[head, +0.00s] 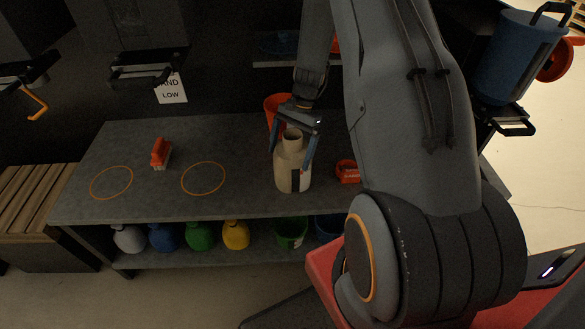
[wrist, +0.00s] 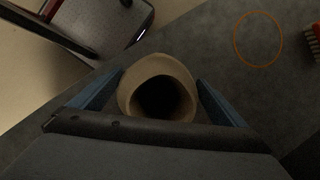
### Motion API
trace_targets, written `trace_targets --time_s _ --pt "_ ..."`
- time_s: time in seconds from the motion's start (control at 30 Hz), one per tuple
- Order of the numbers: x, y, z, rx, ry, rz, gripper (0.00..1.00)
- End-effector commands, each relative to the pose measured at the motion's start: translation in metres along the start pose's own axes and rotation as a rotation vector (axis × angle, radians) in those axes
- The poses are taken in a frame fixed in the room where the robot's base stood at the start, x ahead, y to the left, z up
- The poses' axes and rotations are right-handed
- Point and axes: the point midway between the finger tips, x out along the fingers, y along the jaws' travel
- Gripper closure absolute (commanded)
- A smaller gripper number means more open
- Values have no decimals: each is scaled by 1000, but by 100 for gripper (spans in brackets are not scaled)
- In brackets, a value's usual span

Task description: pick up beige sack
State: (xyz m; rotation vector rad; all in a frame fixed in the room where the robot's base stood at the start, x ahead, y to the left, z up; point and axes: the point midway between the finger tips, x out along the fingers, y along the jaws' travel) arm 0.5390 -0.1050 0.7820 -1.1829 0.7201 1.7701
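The beige sack (head: 293,173), a bottle-like shape with a narrow open neck, stands upright on the grey table. In the wrist view its round, dark opening (wrist: 157,92) is in the middle. My gripper (head: 292,150) points down over it, with one blue finger on each side of its upper part. The fingers look spread apart; in the wrist view my gripper (wrist: 157,98) has both fingers close beside the rim. Whether they touch the sack is hard to tell. The sack's lower part is clear of the fingers.
The grey table (head: 140,200) also holds an orange brush (head: 160,153), a red item (head: 347,171) and an orange container (head: 275,107) behind the sack. Orange rings mark free table to the left. Several coloured bottles sit on the shelf below.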

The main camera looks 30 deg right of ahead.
Motion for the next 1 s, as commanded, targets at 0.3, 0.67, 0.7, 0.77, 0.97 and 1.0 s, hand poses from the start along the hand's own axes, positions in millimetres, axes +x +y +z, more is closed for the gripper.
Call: trace_targets --time_s 0.3,0.67,0.7,0.77,0.97,1.0 --pt "-1 0 0 0 0 -1 66" --pt "-22 -1 8 -2 2 -2 66" --pt "-27 -1 10 -2 2 -3 66" --pt "-37 -2 14 -1 3 -4 66" --pt "-68 -1 27 -2 2 -2 66" --pt "-73 -1 29 -1 3 -3 66"
